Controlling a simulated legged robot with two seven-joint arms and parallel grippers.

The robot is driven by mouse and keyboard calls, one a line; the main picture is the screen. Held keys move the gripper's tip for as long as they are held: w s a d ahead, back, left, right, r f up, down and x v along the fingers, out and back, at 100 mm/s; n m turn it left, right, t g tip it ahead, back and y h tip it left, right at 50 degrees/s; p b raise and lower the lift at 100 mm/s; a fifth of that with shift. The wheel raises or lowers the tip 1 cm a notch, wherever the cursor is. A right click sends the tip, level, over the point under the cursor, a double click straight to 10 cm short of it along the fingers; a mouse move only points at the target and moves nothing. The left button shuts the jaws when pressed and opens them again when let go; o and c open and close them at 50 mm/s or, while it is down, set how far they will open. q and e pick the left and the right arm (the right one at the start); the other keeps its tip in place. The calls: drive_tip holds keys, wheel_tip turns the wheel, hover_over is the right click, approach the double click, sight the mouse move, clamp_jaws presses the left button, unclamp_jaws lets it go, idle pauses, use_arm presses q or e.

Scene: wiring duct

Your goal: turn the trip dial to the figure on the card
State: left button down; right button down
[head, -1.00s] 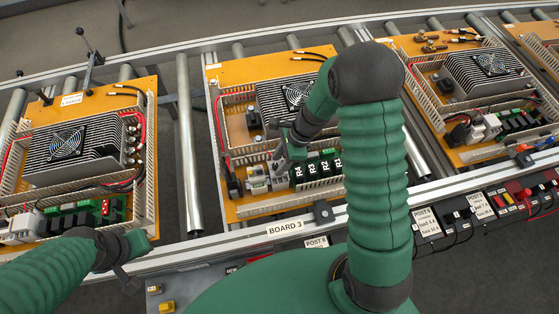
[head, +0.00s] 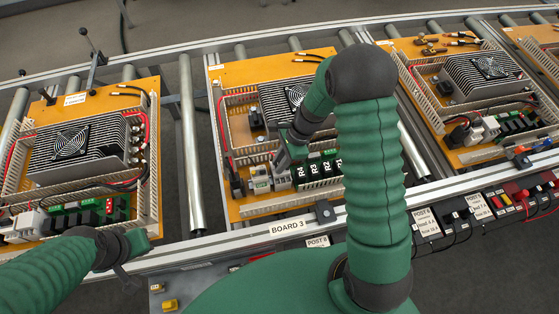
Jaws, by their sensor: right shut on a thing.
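My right gripper (head: 283,160) reaches down onto the middle board (head: 240,205), labelled BOARD 3. It is shut at the grey device (head: 259,180) beside the green relays (head: 317,172) marked R4, R3, R2. The trip dial is hidden by the fingers there, so its setting cannot be read. White cards stand along the front, one marked POST 6 (head: 425,223) and one POST 7 (head: 478,206). Another POST card (head: 317,241) is partly hidden by my body, and its figure cannot be read. My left gripper (head: 128,277) hangs in front of the left board; its jaws are unclear.
The boards lie on a roller conveyor with a metal front rail (head: 200,250). The left board (head: 150,90) and right board (head: 400,50) carry finned heatsinks with fans. Slotted duct walls (head: 222,150) surround the components. A bare roller (head: 190,150) shows between the left and middle boards.

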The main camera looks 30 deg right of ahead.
drive_tip(key=n+g+p, duration=0.1)
drive_tip(key=n, duration=0.2)
drive_tip(key=shift+w+r+p, duration=0.1)
drive_tip(key=shift+w+p, duration=0.1)
drive_tip(key=shift+p, duration=0.1)
drive_tip(key=shift+w+n+g+h+p, duration=0.2)
drive_tip(key=shift+n+g, duration=0.25)
drive_tip(key=shift+n, duration=0.6)
drive_tip(key=shift+s+n+g+h+p, duration=0.1)
drive_tip(key=shift+n+g+p, duration=0.3)
drive_tip(key=shift+n, duration=0.65)
drive_tip(key=shift+d, duration=0.1)
